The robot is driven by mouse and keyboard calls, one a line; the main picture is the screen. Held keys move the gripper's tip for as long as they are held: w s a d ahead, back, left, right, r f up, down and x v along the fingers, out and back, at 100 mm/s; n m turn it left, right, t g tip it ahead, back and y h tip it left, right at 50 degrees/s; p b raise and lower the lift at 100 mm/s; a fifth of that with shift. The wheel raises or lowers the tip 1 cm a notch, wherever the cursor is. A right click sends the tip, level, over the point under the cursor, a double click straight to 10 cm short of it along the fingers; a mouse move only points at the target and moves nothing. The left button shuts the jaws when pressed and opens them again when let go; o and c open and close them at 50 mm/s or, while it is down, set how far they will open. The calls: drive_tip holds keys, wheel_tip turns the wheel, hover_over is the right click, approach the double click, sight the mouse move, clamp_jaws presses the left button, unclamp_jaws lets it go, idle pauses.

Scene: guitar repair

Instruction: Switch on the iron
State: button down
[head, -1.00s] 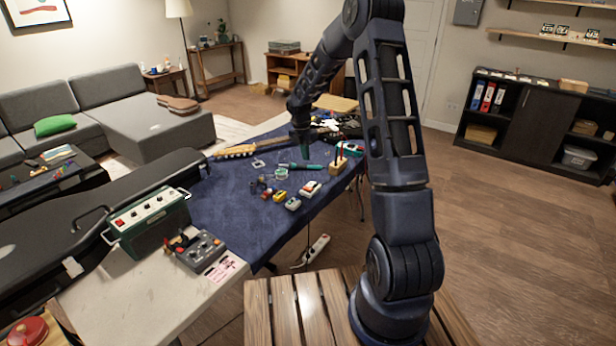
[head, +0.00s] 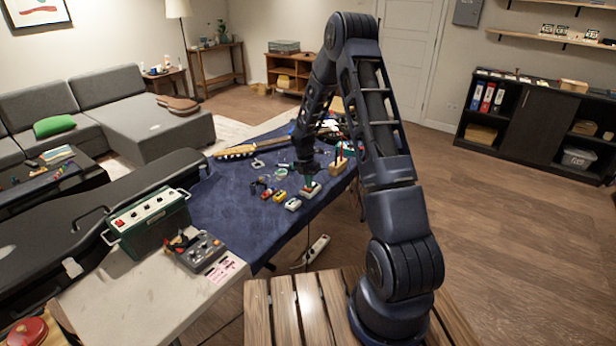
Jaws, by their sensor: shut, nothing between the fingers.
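My gripper (head: 308,181) is shut and empty, pointing down over the blue cloth of the workbench. Its fingertips are at a small pale box with a red part (head: 312,190), low over it or touching it; I cannot tell which. The fingers hide part of the box's top. The thin teal-handled tool that may be the iron is mostly hidden behind my gripper. I cannot make out a switch or its position.
Small pale (head: 293,204) and yellow (head: 280,196) boxes stand left of the gripper. A wooden block with upright tools (head: 338,168) stands to its right. A guitar neck (head: 237,152) lies behind. A power strip (head: 317,249) is on the floor. The blue cloth (head: 225,205) is clear at front left.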

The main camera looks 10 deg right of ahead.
drive_tip(key=shift+f, duration=0.25)
drive_tip(key=shift+s+d+f, duration=0.2)
drive_tip(key=shift+f, duration=0.05)
idle(0.3)
drive_tip(key=shift+w+a+y, duration=0.2)
drive_tip(key=shift+y, duration=0.1)
drive_tip(key=shift+w+a, duration=0.45)
drive_tip(key=shift+r, duration=0.25)
wheel_tip(320, 180, up, 14)
drive_tip(key=w+a, duration=0.1)
drive_tip(key=shift+w+a+f, duration=0.15)
drive_tip(key=shift+w+a, duration=0.05)
idle(0.5)
